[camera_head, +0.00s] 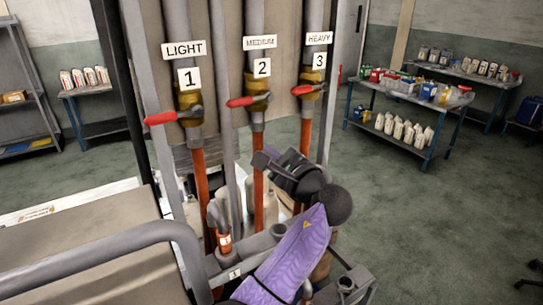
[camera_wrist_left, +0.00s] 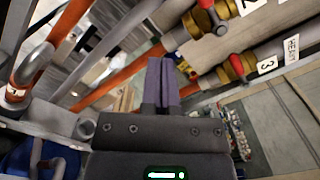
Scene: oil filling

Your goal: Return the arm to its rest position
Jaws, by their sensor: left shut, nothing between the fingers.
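My left gripper (camera_head: 262,161) is dark and sits at the end of my purple-covered arm, in front of the lower pipes in the head view. In the left wrist view its fingers (camera_wrist_left: 161,80) are together with nothing between them. My right gripper is not in view. Three pipes carry signs: LIGHT 1 (camera_head: 184,49), MEDIUM 2 (camera_head: 273,43) and HEAVY 3 (camera_head: 319,38). Red valve handles stick out to the left at LIGHT (camera_head: 160,118), MEDIUM (camera_head: 241,101) and HEAVY (camera_head: 302,90). A nozzle labelled 1 (camera_head: 224,240) stands in the rack below; my arm hides part of this area.
A grey rail (camera_head: 110,250) and a brown box-like top (camera_head: 80,240) fill the lower left. A blue-legged table (camera_head: 425,152) with bottles stands at the back right. Shelves (camera_head: 28,95) stand at the left. The green floor (camera_head: 430,230) at the right is largely clear.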

